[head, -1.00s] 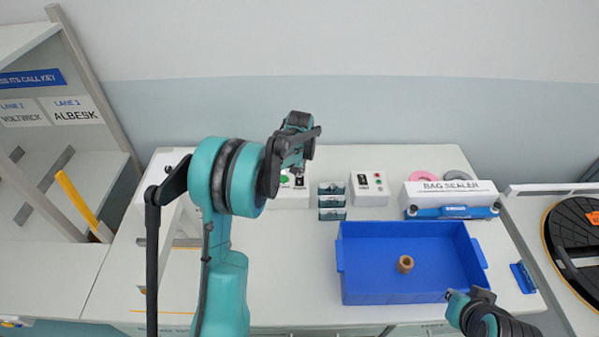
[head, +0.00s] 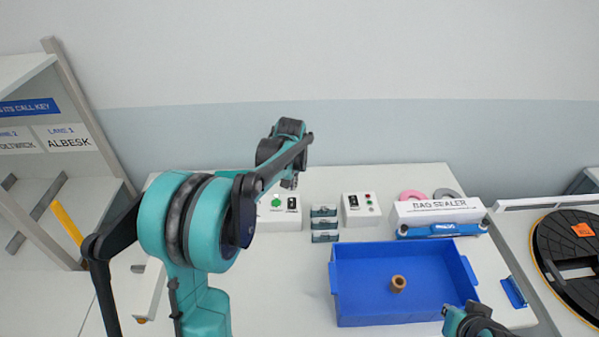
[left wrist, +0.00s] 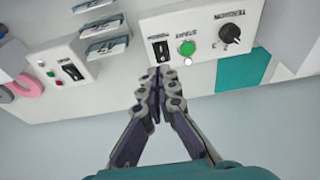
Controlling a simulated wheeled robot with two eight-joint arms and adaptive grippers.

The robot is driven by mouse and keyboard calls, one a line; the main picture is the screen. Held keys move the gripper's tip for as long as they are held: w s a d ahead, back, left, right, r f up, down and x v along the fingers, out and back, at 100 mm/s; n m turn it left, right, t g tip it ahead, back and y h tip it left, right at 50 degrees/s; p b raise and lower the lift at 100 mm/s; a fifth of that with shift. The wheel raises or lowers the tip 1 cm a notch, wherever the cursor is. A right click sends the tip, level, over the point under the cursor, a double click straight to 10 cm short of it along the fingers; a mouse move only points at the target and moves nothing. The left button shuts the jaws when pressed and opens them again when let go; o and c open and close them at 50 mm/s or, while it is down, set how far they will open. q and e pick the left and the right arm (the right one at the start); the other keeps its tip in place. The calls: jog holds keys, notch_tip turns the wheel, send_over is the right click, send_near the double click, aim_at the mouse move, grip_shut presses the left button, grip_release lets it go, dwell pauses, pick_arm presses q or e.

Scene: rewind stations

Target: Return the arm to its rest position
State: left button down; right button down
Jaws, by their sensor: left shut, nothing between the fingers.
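My left arm rises at the left of the head view, and its gripper (head: 289,183) points down above the back of the table, by the control boxes. In the left wrist view the left gripper (left wrist: 160,78) has its fingers pressed together with nothing between them. A white control box (left wrist: 210,40) with a green button and a dark dial lies beyond the fingertips. My right gripper (head: 472,318) shows only in part at the bottom right, near the blue tray's front corner; its fingers are not clear.
A blue tray (head: 345,312) holds a small brown ring (head: 398,284). Small stacked holders (head: 324,224), a second control box (head: 359,209) and a bag sealer (head: 438,211) stand behind it. A shelf (head: 100,195) is at left, a black round platform (head: 560,250) at right.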

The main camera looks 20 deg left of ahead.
pick_arm(q)
jog(key=s+d+r+m+t+b, duration=0.1)
jog(key=s+d+r+b, duration=0.15)
jog(key=s, duration=0.35)
jog(key=s+d+r+m+t+b, duration=0.1)
jog(key=s+d+r, duration=0.1)
jog(key=s+d, duration=0.3)
jog(key=s+d+f+m+t+b, duration=0.1)
jog(key=s+d+f, duration=0.1)
jog(key=s, duration=0.5)
jog(key=s+d+f+m+t+h+b, duration=0.1)
jog(key=s+d+f+m+b, duration=0.1)
jog(key=s+f, duration=0.2)
jog(key=shift+s+d+f+t, duration=0.15)
jog(key=shift+s+t, duration=0.15)
jog(key=shift+s, duration=1.55)
